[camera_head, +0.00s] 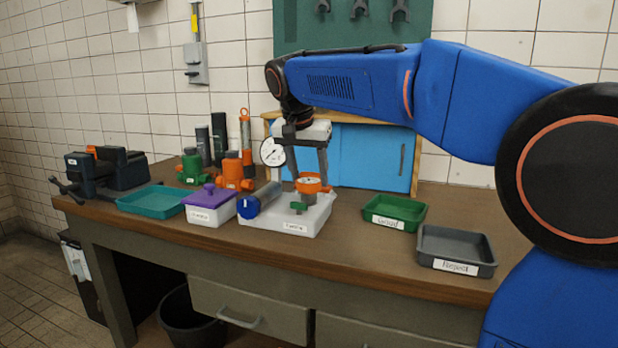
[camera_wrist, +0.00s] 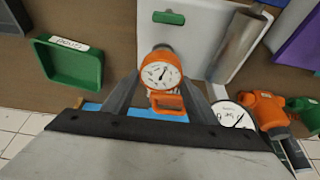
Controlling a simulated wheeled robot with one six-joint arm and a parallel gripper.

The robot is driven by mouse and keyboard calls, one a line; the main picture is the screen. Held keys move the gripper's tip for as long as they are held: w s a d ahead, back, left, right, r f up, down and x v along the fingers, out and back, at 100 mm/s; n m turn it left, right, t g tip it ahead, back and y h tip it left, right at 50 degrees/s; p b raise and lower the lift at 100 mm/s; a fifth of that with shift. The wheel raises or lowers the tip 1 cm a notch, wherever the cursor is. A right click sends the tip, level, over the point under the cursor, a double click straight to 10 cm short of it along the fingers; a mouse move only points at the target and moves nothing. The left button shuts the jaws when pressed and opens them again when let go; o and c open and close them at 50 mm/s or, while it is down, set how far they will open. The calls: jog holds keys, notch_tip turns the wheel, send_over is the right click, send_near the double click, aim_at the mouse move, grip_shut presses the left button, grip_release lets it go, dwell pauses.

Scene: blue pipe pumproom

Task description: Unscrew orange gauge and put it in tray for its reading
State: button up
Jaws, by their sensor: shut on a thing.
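The orange gauge (camera_head: 309,185) has a white dial and sits over the white rig base (camera_head: 283,222). It also shows in the wrist view (camera_wrist: 163,72), dial facing the camera; its numbers are too small to read surely. My gripper (camera_head: 306,179) is shut on the orange gauge, one finger on each side. A grey fitting shows just behind the gauge in the wrist view; I cannot tell whether the two are still joined. A green tray labelled Good (camera_head: 395,211) and a grey tray labelled Reject (camera_head: 457,251) stand to the right, both empty.
A black-rimmed white gauge (camera_head: 272,152) stands close left of my gripper. A blue-capped cylinder (camera_head: 258,199), a purple-lidded box (camera_head: 208,207), a teal tray (camera_head: 152,198) and a vise (camera_head: 105,170) are further left. A blue cabinet (camera_head: 365,157) stands behind. Bench is clear before the Good tray.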

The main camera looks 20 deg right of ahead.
aim_at(312, 177)
notch_tip(312, 177, up, 2)
jog(key=shift+r, duration=0.75)
grip_shut()
jog(key=shift+r, duration=0.15)
jog(key=c, duration=0.7)
grip_release()
jog(key=o, duration=0.5)
jog(key=shift+c, duration=0.2)
jog(key=shift+s, duration=0.1)
